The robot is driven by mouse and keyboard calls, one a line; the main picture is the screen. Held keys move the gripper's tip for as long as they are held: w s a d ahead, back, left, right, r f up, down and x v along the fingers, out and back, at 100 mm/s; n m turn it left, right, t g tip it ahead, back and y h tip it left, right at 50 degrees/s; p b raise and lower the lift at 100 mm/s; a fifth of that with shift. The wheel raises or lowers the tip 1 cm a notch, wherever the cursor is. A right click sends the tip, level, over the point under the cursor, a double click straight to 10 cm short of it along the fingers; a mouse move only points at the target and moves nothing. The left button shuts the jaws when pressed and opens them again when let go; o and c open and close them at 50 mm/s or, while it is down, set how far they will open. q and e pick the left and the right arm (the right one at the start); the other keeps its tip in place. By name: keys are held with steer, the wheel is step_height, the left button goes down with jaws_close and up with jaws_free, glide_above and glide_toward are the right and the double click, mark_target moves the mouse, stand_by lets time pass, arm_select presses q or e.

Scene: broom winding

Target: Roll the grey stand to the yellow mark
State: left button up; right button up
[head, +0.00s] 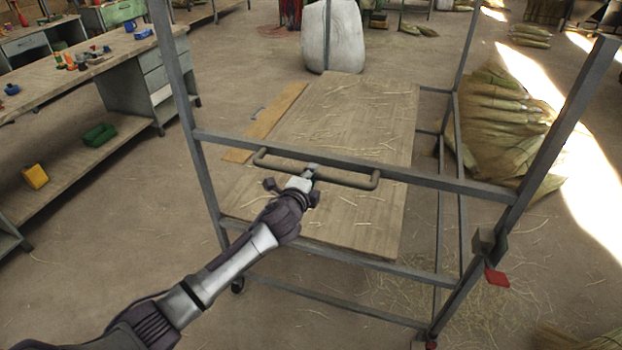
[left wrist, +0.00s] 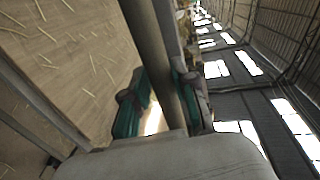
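The grey stand (head: 355,170) is a wheeled metal frame with tall posts. A bent handle bar (head: 345,181) sits on its near crossbar. My left gripper (head: 306,174) is at the left part of this handle. In the left wrist view the handle bar (left wrist: 158,55) passes between the two fingers (left wrist: 163,92). The fingers lie close to the bar on both sides, with a light gap beside part of one; whether they clamp it is unclear. My right gripper is not in view. I see no yellow mark on the floor shown.
A wooden panel (head: 355,110) with straw shows within the frame. A workbench (head: 85,78) with bins stands at the left. A white sack (head: 332,40) stands behind the stand. Straw bundles (head: 500,115) are piled at the right. Bare floor (head: 130,230) lies between bench and stand.

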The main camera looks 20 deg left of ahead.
arm_select(q)
steer(key=shift+o, duration=1.2)
steer(key=shift+s, duration=0.35)
steer(key=shift+s+a+r, duration=0.1)
steer(key=shift+s+r, duration=0.15)
steer(key=shift+s, duration=0.05)
steer(key=s, duration=0.4)
steer(key=s+r, duration=0.1)
steer(key=s, duration=0.3)
steer(key=s+r, duration=0.1)
steer(key=s, duration=0.2)
steer(key=shift+s+a+r, duration=0.1)
steer(key=shift+s+a, duration=0.1)
steer(key=shift+s, duration=0.2)
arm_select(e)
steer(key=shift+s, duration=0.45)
